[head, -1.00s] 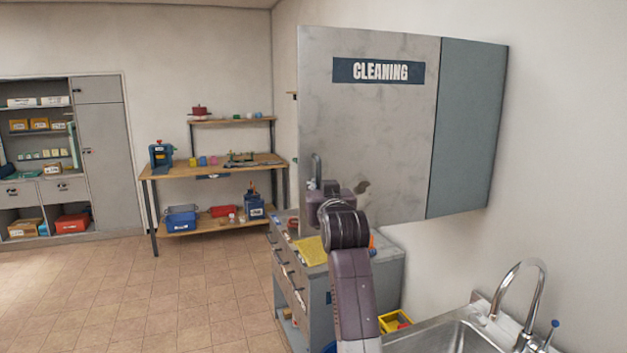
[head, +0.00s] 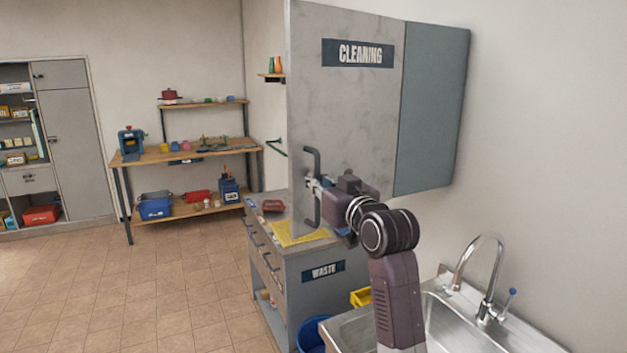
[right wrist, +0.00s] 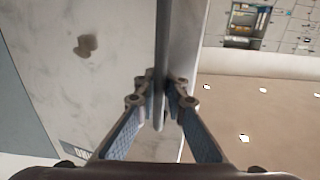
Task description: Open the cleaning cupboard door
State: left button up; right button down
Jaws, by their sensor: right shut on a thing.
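The grey cleaning cupboard door (head: 345,110) carries a "CLEANING" sign and stands swung out from the blue-grey cupboard side (head: 432,110) on the right wall. Its outer face is towards me, and the cupboard's inside is hidden behind it. A dark upright bar handle (head: 312,205) sits near the door's free edge. My right gripper (head: 316,186) is shut on the handle. In the right wrist view the fingers (right wrist: 161,95) stand on both sides of the bar handle (right wrist: 160,50), with the door's pale face behind. My left gripper is not in view.
Below the door stands a grey drawer cabinet (head: 300,290) marked "WASTE", with a yellow cloth-like item (head: 298,233) on top. A blue bin (head: 311,337) and a steel sink with a tap (head: 487,275) are near my arm. Open tiled floor (head: 170,290) lies left.

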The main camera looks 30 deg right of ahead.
jog(key=c, duration=2.3)
grip_release()
jog(key=shift+a, duration=0.1)
jog(key=s, duration=0.8)
jog(key=s+a, duration=0.1)
jog(key=s, duration=0.3)
